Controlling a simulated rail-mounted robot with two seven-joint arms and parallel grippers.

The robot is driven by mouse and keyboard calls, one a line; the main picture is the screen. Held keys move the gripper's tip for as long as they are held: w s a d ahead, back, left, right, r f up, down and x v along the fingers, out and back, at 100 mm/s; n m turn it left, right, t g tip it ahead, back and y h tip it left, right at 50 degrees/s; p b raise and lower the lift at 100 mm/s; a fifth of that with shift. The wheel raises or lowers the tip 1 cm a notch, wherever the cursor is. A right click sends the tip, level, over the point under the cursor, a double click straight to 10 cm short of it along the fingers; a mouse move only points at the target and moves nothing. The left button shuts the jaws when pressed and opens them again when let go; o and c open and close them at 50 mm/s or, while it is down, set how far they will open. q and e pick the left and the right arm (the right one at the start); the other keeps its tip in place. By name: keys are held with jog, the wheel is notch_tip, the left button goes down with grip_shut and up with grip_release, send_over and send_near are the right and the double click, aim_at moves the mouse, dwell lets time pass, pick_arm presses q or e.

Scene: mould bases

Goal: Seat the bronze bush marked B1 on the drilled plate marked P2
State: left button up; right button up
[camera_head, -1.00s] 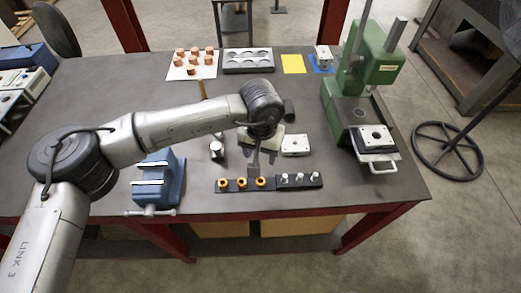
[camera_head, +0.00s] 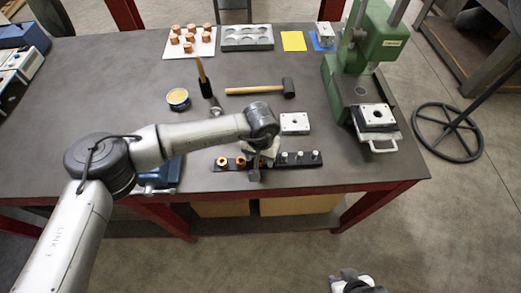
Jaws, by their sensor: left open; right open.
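Two bronze bushes, one at the left end (camera_head: 222,162) and one beside it (camera_head: 240,162), stand in the dark rack (camera_head: 230,168) near the table's front edge. A third bush is mostly hidden by my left gripper (camera_head: 254,174), which is open at the middle of the rack; I cannot tell whether its fingers are around a bush. Drilled plates show on the table (camera_head: 295,123), on the green press's front (camera_head: 375,115) and on a blue mat at the back (camera_head: 325,33). The B1 and P2 marks are not legible. My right gripper (camera_head: 355,283) shows partly at the bottom edge, off the table.
Several silver pins (camera_head: 300,157) stand in the rack's right part. A mallet (camera_head: 262,90), a brush-like tool (camera_head: 203,80) and a round tin (camera_head: 178,98) lie behind my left arm. The green press (camera_head: 345,80) stands at right. The blue vise (camera_head: 160,176) is partly hidden.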

pick_arm(q)
jog(key=shift+f, duration=0.3)
jog(key=c, duration=1)
jog(key=shift+r, duration=0.25)
jog(key=shift+r+p, duration=0.3)
jog(key=shift+r, duration=0.45)
jog(key=shift+a+r, duration=0.1)
jog(key=shift+a, duration=0.05)
